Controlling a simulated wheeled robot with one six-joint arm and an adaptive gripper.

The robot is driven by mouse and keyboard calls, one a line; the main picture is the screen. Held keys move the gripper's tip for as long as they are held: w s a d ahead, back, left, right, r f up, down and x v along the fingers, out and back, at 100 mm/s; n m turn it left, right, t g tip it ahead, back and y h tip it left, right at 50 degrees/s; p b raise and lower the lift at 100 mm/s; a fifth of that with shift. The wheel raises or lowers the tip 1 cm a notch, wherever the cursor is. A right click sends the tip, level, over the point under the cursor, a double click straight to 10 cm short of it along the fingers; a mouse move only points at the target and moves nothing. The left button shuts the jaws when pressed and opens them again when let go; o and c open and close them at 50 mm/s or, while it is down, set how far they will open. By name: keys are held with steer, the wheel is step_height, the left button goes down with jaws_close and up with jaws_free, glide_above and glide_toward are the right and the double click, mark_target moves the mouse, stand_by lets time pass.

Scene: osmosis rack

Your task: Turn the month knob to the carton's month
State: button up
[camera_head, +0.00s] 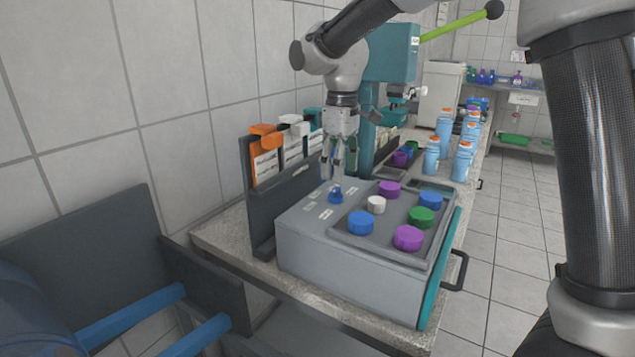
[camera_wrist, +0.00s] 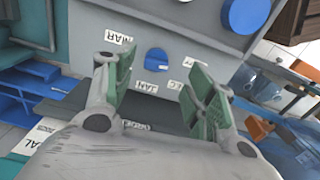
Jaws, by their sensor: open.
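The month knob, a small blue knob (camera_head: 335,195), sits on the grey sloped top of a box, among small white labels. In the wrist view the blue knob (camera_wrist: 157,60) shows between the finger ends, with labels such as MAR and JAN around it. My gripper (camera_head: 338,178) points down just over the knob. In the wrist view my gripper (camera_wrist: 158,75) is open, its green-padded fingers spread to either side of the knob. I cannot tell whether a pad touches it. I cannot make out a carton or a month printed on one.
The grey box (camera_head: 335,262) also carries a panel with several purple, blue, green and white caps. A dark rack (camera_head: 262,215) with orange-, white- and teal-topped holders stands close at left. A teal press (camera_head: 385,85) stands behind. Light-blue bottles (camera_head: 432,158) stand farther along the counter.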

mark_target(336, 189)
steer(key=shift+w+a+r+n, duration=0.3)
steer(key=shift+w+a+r, duration=0.2)
steer(key=shift+r, duration=0.15)
steer(key=shift+s+d+n, duration=0.1)
steer(key=shift+n, duration=0.3)
steer(key=shift+f, duration=0.2)
step_height(336, 189, down, 8)
steer(key=shift+r, duration=0.25)
steer(key=c, duration=1.1)
